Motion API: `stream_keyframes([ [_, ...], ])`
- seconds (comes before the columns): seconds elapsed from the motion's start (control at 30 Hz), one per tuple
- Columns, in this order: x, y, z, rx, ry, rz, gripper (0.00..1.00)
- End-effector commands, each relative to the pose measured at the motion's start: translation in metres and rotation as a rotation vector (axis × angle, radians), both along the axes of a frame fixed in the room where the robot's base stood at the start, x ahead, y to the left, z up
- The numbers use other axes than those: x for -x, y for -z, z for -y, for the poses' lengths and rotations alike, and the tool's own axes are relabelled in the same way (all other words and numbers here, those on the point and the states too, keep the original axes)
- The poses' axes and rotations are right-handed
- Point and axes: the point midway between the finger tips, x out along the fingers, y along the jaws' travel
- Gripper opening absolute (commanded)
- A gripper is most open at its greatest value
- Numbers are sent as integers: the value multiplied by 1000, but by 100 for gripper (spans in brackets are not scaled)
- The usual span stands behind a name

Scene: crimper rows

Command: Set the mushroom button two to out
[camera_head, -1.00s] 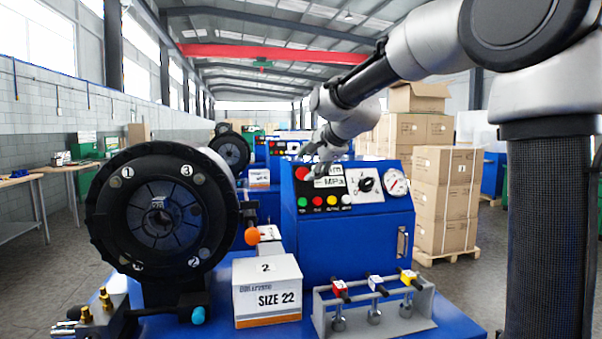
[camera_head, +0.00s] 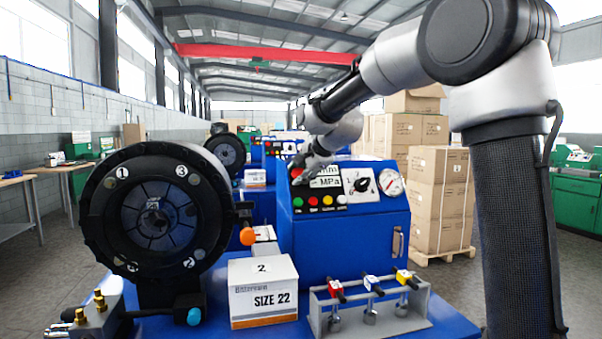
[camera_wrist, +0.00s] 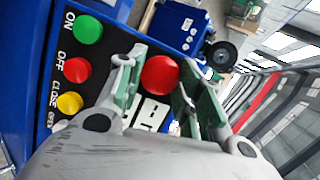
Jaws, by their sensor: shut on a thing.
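The red mushroom button (camera_wrist: 160,75) on the near blue control box (camera_head: 350,235) sits between the two fingers of my gripper (camera_wrist: 156,78) in the wrist view. The fingers are shut on its sides. In the head view my gripper (camera_head: 302,170) is at the upper left of the panel, and only a sliver of the red button (camera_head: 294,173) shows beside it. A white carton (camera_head: 263,305) marked 2 and SIZE 22 stands before this machine. How far the button stands out from the panel cannot be told.
Small green (camera_wrist: 88,30), red (camera_wrist: 77,70) and yellow (camera_wrist: 69,103) buttons lie close beside my fingers. A display, a dial and a gauge (camera_head: 391,184) are to the right. The black crimper head (camera_head: 100,215) stands left. A rack of colored-handled tools (camera_head: 415,308) stands in front.

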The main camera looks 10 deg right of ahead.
Motion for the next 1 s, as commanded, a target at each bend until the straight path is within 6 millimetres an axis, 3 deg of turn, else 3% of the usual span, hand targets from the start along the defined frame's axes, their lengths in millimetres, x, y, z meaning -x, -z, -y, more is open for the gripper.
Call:
stream_keyframes([
  [0.43, 11, -7, 0, 1, -1, -1, 0],
  [0.47, 11, -7, 0, 1, -1, -1, 41],
  [0.57, 11, -7, 0, 0, 0, -1, 58],
  [1.0, 18, -13, 2, 0, 0, 1, 58],
])
